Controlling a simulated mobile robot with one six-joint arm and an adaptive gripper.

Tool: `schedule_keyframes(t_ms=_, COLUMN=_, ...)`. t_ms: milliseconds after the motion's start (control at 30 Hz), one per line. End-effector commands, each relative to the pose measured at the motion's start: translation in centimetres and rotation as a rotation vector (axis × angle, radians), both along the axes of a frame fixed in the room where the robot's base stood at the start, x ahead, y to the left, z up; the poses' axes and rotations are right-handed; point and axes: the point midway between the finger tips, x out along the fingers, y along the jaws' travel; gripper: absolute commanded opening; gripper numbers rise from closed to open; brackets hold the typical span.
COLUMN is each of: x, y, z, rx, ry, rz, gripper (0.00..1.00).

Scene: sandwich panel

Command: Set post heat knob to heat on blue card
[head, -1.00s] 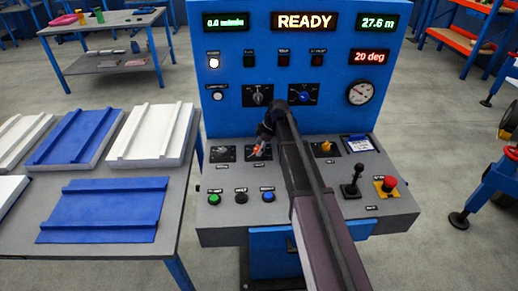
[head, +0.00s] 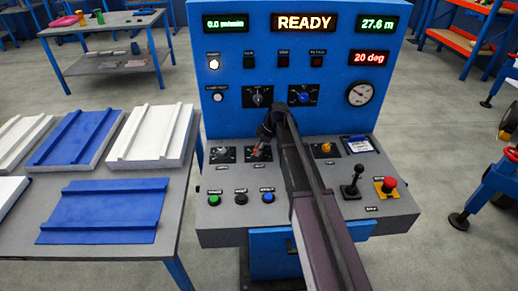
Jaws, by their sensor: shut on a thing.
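My gripper (head: 261,146) is at the sloped desk of the blue control panel, left of its middle. It is shut on a small control knob on a dark square dial plate (head: 264,157). The fingers cover most of the knob, so its pointer angle cannot be read. The label under it is too small to read, so I cannot tell its name. A blue-edged card (head: 358,144) lies at the right back of the desk; its writing is too small to read.
Beside the held knob is another dial (head: 222,155) on the left; a yellow knob (head: 325,149) is right of my arm. Green, black and blue buttons (head: 241,198) line the front. A joystick (head: 352,183) and red stop button (head: 389,184) stand right. Displays include READY (head: 304,23).

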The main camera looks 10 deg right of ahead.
Motion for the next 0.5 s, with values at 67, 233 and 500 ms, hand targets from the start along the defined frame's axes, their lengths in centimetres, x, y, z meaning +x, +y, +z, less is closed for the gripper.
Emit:
schedule_keyframes(t_ms=67, x=-0.27, y=0.01, z=-0.05, rx=-0.001, ry=0.001, rz=-0.046, gripper=0.04)
schedule_keyframes(t_ms=233, x=-0.37, y=0.02, z=-0.06, rx=-0.002, ry=0.002, rz=-0.178, gripper=0.04)
schedule_keyframes(t_ms=500, x=-0.47, y=0.13, z=-0.05, rx=-0.001, ry=0.002, rz=-0.428, gripper=0.04)
